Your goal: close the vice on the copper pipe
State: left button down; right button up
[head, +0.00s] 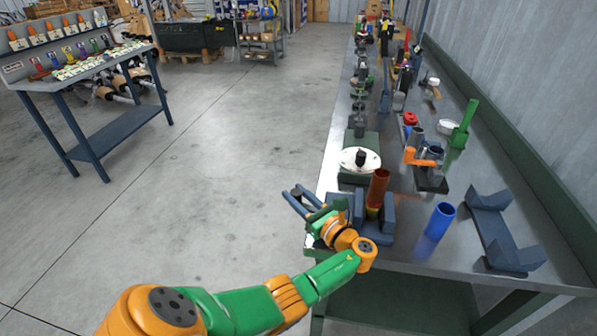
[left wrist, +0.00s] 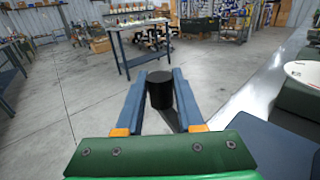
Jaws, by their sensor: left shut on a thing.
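The copper pipe (head: 378,187) stands upright in the vice (head: 388,218), between its blue-grey jaws at the bench's near left edge. How tightly the jaws meet the pipe I cannot tell. My left gripper (head: 292,191) is just left of the vice, out past the bench edge. In the left wrist view its two blue fingers (left wrist: 160,78) are shut on a black cylindrical handle (left wrist: 160,91). The vice body fills the lower right of the left wrist view (left wrist: 262,145). My right gripper is not in view.
A white dish (head: 359,159) on a green base stands behind the vice. A blue tube (head: 440,214) and a dark bracket (head: 497,232) are to the right. A green pipe stand (head: 464,130) is farther back.

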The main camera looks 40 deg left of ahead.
aim_at(300, 199)
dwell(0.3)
pick_arm(q)
jog(key=c, duration=0.8)
grip_release()
jog(key=shift+a, duration=0.1)
jog(key=d, duration=0.4)
jog(key=s+d+b, duration=0.1)
jog(key=d, duration=0.2)
jog(key=shift+s, duration=0.1)
